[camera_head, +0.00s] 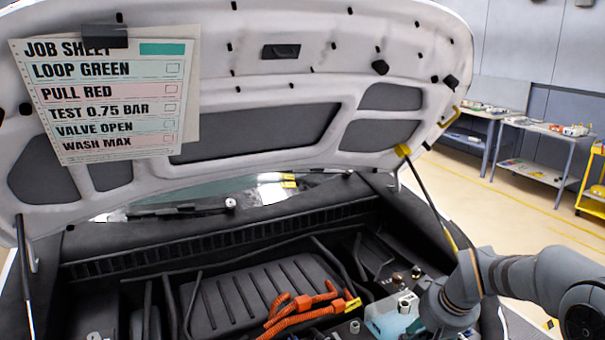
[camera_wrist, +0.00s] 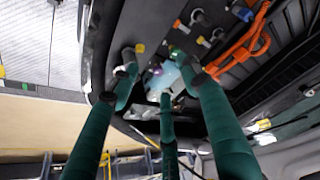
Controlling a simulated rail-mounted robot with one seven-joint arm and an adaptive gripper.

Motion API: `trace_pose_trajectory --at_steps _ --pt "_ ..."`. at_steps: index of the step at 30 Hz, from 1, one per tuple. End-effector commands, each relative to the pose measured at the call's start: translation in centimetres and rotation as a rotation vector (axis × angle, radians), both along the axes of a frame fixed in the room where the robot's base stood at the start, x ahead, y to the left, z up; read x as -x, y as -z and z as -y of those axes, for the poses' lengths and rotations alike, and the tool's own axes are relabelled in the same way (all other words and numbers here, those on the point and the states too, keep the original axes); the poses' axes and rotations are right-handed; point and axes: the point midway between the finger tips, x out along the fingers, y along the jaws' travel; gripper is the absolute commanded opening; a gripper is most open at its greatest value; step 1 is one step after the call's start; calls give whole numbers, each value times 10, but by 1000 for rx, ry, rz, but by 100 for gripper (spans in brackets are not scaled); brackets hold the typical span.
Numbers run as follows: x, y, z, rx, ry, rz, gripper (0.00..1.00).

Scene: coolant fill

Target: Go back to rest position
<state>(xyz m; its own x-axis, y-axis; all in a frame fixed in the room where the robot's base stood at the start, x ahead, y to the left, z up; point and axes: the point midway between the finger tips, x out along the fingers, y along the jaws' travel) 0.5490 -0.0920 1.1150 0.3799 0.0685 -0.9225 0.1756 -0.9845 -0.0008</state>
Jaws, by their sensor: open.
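My gripper (camera_wrist: 160,78) shows in the wrist view with its long dark green fingers spread apart and nothing held between them. Beyond the fingertips is a pale blue tank (camera_wrist: 158,84) in the engine bay, partly covered by the fingers. In the head view my arm comes in from the right over the bay's right side, and the gripper itself is out of sight. The pale blue tank (camera_head: 388,325) shows just left of my arm there, with a grey cap on top.
The raised hood (camera_head: 250,100) carries a job sheet (camera_head: 105,100). A hood strut (camera_head: 428,195) rises close to my arm. Orange cables (camera_head: 300,308) cross the engine cover (camera_head: 245,290). Workbenches (camera_head: 545,130) and a yellow cart (camera_head: 592,185) stand right, beyond open floor.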

Motion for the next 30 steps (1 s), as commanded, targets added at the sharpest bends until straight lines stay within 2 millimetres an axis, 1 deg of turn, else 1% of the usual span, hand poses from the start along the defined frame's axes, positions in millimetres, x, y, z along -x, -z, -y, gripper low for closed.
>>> trace_pose_trajectory --at_steps 1,6,12,15,21,30 --pt "2 -2 -9 1 9 0 46" --pt "11 -6 -35 2 64 -2 46" --pt "21 -10 -62 1 116 -3 46" --pt "25 -12 -71 1 134 -3 46" --pt "29 -13 -79 1 154 -4 46" --pt "29 -13 -79 0 156 -4 46"
